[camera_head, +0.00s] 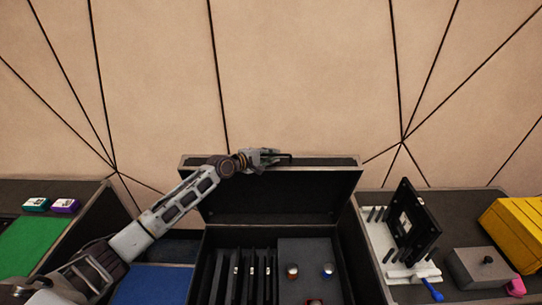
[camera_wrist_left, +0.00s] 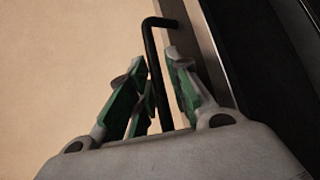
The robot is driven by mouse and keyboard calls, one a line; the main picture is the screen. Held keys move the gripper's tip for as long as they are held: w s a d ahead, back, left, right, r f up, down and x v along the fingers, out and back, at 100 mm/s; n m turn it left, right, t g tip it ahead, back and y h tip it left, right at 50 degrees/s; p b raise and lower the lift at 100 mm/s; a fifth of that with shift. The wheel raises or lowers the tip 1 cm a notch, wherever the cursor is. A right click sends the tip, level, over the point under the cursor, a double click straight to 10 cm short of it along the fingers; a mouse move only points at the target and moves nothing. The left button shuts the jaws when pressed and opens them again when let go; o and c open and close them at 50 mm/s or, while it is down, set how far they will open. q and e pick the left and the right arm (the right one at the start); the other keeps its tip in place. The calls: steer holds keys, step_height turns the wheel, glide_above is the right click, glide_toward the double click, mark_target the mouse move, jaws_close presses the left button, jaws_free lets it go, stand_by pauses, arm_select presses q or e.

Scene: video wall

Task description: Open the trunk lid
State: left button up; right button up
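The black trunk (camera_head: 209,262) stands in the middle of the head view. Its lid (camera_head: 285,195) is raised, tilted up at the back, with its dark inside facing me. My left gripper (camera_head: 283,157) is at the lid's top edge. In the left wrist view, a bent black handle bar (camera_wrist_left: 151,45) runs between the fingers of the left gripper (camera_wrist_left: 154,62). The fingers are drawn in close around the bar, with a thin gap seen on one side. My right gripper is not in view.
Several dark panels (camera_head: 245,275) and a grey foam block (camera_head: 309,256) with small knobs sit inside the trunk. A black bracket on a white base (camera_head: 378,235), a grey box (camera_head: 480,268) and a yellow case (camera_head: 518,232) stand at the right. A green mat (camera_head: 32,245) lies at the left.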

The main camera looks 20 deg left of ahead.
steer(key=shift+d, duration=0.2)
arm_select(q)
steer(key=shift+c, duration=0.2)
jaws_close()
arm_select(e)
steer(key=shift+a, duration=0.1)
